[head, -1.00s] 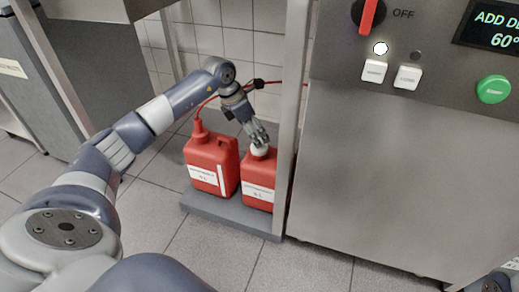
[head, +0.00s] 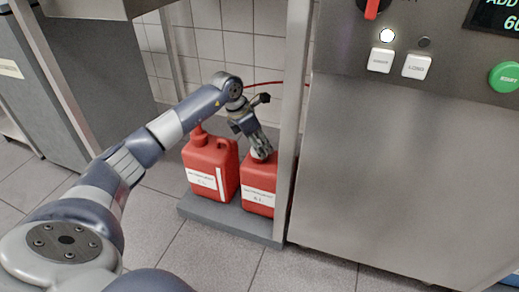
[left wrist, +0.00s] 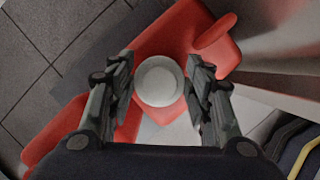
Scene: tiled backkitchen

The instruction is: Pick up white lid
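The white lid (left wrist: 159,84) is a round cap on the neck of the right-hand red canister (head: 259,182). In the head view it is mostly hidden by my left gripper (head: 261,150). In the left wrist view my left gripper (left wrist: 160,64) is open, with one finger on each side of the lid. A narrow gap seems to show between the lid and each finger. The red canister (left wrist: 172,36) shows beneath the lid there. My right gripper is not in view.
A second red canister (head: 209,165) stands close on the left, on the same grey platform (head: 230,223). A metal post (head: 291,120) rises just right of the canisters, beside a large steel machine (head: 400,180). A red hose (head: 266,84) runs behind. Tiled floor (head: 200,258) is clear in front.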

